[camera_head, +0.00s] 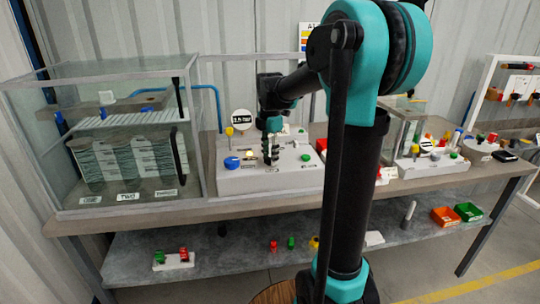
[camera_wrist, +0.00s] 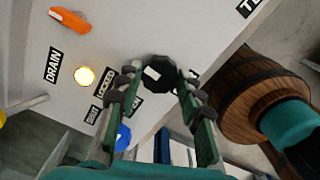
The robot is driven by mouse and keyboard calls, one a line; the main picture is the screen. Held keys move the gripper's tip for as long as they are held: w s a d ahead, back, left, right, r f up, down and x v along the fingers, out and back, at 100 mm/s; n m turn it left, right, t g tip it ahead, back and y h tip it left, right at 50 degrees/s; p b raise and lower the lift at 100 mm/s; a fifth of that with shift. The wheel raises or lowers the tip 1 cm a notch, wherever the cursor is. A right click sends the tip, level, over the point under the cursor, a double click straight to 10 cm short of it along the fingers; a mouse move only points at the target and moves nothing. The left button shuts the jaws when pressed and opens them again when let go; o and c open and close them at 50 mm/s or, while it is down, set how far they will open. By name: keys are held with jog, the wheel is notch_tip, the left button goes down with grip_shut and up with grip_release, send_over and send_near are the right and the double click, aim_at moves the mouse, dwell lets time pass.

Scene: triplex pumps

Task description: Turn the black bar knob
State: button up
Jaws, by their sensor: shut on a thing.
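The black knob (camera_wrist: 158,73) with a white mark on its face sits on a pale control panel (camera_wrist: 205,25) in the wrist view. My gripper (camera_wrist: 155,75) has its two green fingers on either side of the knob, with dark fingertips shut on it. In the head view my gripper (camera_head: 270,150) reaches down onto the pale panel box (camera_head: 245,183) on the bench. The knob itself cannot be made out there behind the fingers.
On the panel are an orange lever (camera_wrist: 72,20) by a DRAIN label, a lit yellow lamp (camera_wrist: 84,76) and a blue knob (camera_wrist: 123,137). A glass case (camera_head: 125,150) stands left on the bench. Another panel with coloured controls (camera_head: 430,165) stands right.

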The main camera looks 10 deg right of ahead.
jog(key=shift+n, duration=0.4)
jog(key=o, duration=1.2)
jog(key=shift+c, duration=0.2)
notch_tip(320, 180, up, 12)
